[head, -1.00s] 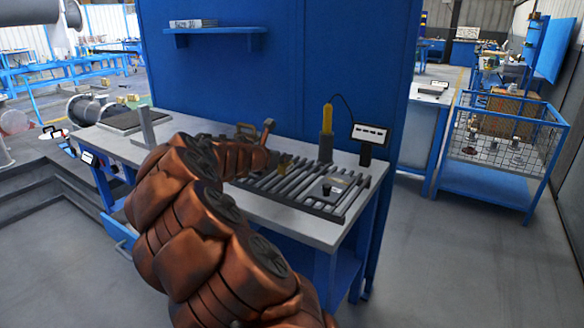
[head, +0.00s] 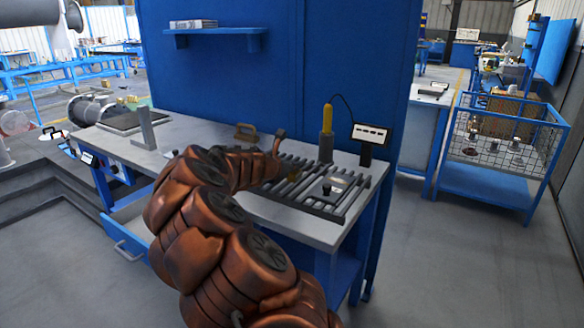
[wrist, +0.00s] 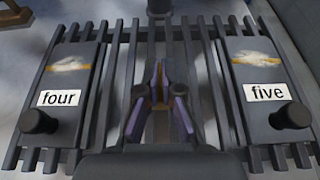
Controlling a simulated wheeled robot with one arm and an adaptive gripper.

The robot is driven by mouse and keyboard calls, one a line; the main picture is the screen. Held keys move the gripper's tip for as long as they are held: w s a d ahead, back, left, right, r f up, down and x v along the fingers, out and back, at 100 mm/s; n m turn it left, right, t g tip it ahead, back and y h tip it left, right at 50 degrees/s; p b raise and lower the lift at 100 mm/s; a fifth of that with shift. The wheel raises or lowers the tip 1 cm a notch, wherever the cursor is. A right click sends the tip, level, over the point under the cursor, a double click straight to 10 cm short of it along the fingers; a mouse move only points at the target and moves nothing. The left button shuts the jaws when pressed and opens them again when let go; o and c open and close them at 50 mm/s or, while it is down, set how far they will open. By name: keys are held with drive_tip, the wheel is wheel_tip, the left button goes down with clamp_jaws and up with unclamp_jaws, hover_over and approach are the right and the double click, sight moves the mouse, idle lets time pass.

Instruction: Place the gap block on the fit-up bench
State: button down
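My gripper (wrist: 160,103) hangs over a slatted rack (wrist: 204,60), between two dark blocks, in the wrist view. The left block (wrist: 73,78) is labelled "four" and the right block (wrist: 262,72) "five"; each has a black knob and a worn orange-edged patch. The gripper's purple-edged fingers touch neither block. Their tips are too unclear to show how far apart they are. Neither label says gap block. In the head view, my arm partly covers the rack (head: 315,205) on the grey-topped bench (head: 205,131), and the gripper's fingers are not clear.
A yellow-handled tool (head: 327,120) in a holder and a display box (head: 371,134) stand behind the rack. A grey upright bracket (head: 146,130) and a dark plate (head: 125,122) are at the bench's left. The bench top between bracket and rack is partly clear.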

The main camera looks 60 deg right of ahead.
drive_tip(key=c, duration=1.3)
unclamp_jaws()
drive_tip(key=shift+r, duration=0.1)
drive_tip(key=shift+w+a+r, duration=0.1)
drive_tip(key=shift+a+r, duration=0.15)
drive_tip(key=shift+a, duration=0.3)
drive_tip(key=v, duration=1)
drive_tip(key=shift+a+r+p, duration=0.1)
drive_tip(key=shift+a+p, duration=0.2)
drive_tip(key=shift+a, duration=0.05)
drive_tip(key=shift+a, duration=0.1)
